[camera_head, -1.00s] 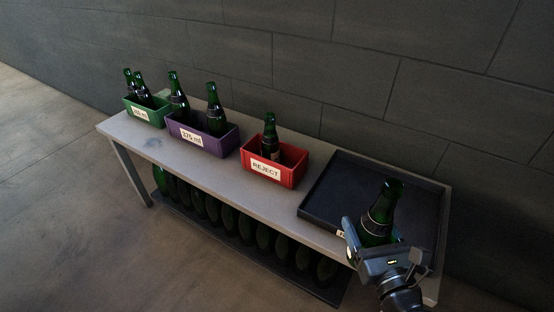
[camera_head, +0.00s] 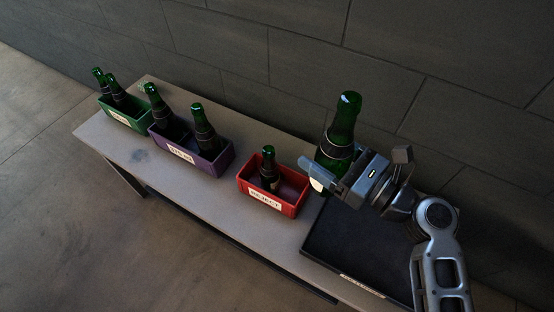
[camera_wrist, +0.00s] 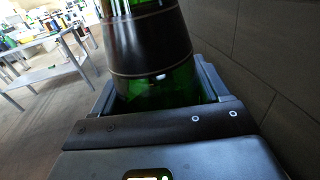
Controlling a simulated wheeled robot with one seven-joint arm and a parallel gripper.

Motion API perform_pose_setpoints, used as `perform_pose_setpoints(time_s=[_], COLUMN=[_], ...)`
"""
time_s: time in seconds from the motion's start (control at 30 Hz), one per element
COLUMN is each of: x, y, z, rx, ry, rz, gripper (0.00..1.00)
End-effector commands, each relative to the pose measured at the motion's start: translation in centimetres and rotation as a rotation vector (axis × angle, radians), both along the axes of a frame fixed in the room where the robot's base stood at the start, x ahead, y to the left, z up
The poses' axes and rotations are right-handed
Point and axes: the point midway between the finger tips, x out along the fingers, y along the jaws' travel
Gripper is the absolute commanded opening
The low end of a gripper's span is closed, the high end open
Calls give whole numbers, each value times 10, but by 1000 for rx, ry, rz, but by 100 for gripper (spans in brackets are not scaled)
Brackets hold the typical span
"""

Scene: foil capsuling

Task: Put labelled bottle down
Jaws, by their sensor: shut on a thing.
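A green bottle with a dark label (camera_head: 338,146) is held upright, or nearly so, by my gripper (camera_head: 332,172). The gripper is shut on it, above the table near the right side of the red REJECT crate (camera_head: 293,211). In the wrist view the bottle (camera_wrist: 155,50) fills the space between the jaws (camera_wrist: 160,100), its dark label band above green glass. The purple crate (camera_head: 190,153) holds two bottles. The green crate (camera_head: 125,115) at the far left holds two bottles. The red crate holds one bottle (camera_head: 268,168).
The black tray (camera_head: 345,262) at the right end of the table (camera_head: 235,205) is partly behind my arm; its visible part is bare. A grey block wall (camera_head: 230,50) stands behind the table. A narrow clear strip of tabletop runs along the front.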

Motion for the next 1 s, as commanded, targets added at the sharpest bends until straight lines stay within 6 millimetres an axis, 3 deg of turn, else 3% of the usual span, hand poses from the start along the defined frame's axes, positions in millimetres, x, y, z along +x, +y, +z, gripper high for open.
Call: perform_pose_setpoints(time_s=[0.5,0.73,1.0], x=[76,85,85], y=[60,67,67], z=[-58,-69,-102], rx=[1,1,1], ry=[-1,-1,0], rz=[2,-1,-1], gripper=[25,25,25])
